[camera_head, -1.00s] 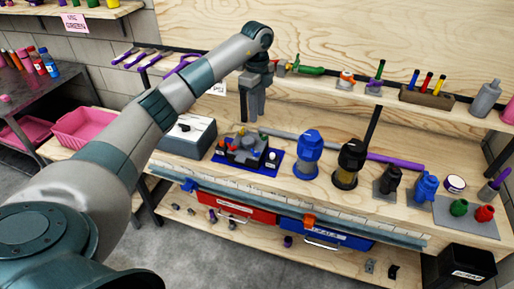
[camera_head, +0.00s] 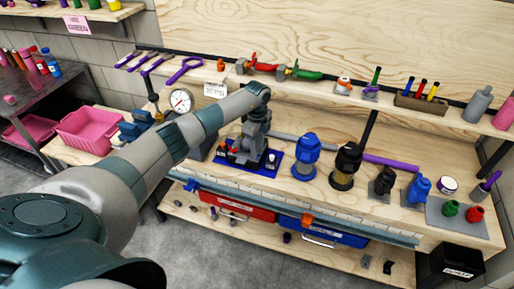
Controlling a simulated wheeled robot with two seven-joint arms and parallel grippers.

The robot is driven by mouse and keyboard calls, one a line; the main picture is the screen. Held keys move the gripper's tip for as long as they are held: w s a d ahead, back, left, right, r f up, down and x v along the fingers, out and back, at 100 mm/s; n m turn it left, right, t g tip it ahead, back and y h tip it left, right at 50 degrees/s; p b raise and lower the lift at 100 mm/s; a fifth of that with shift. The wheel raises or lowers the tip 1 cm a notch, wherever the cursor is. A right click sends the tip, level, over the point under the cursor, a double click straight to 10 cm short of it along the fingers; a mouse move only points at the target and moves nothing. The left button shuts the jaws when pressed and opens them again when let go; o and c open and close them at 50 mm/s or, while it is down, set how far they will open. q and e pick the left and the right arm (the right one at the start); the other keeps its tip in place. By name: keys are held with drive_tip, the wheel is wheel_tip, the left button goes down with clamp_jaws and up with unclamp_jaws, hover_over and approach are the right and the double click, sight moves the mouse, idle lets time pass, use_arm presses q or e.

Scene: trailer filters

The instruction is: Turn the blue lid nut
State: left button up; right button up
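A filter housing with a blue lid (camera_head: 307,144) stands upright on the workbench, right of the blue mat. A similar housing with a black lid (camera_head: 347,160) stands beside it. A smaller blue fitting (camera_head: 418,190) stands farther right on a grey plate. I cannot tell which blue part is the lid nut. My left gripper (camera_head: 252,152) points down over the dark device (camera_head: 236,157) on the blue mat (camera_head: 270,172), left of the blue-lidded housing and apart from it. Its fingertips blend into the device, so their opening is unclear. My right gripper is out of view.
A purple-handled bar (camera_head: 392,162) lies behind the housings. The upper shelf holds red (camera_head: 262,66) and green (camera_head: 305,74) tools and a marker box (camera_head: 422,101). Green (camera_head: 449,208) and red (camera_head: 475,214) fittings stand at right. A pink bin (camera_head: 88,130) is at left.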

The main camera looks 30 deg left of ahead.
use_arm(q)
drive_tip(key=shift+f, duration=0.7)
clamp_jaws()
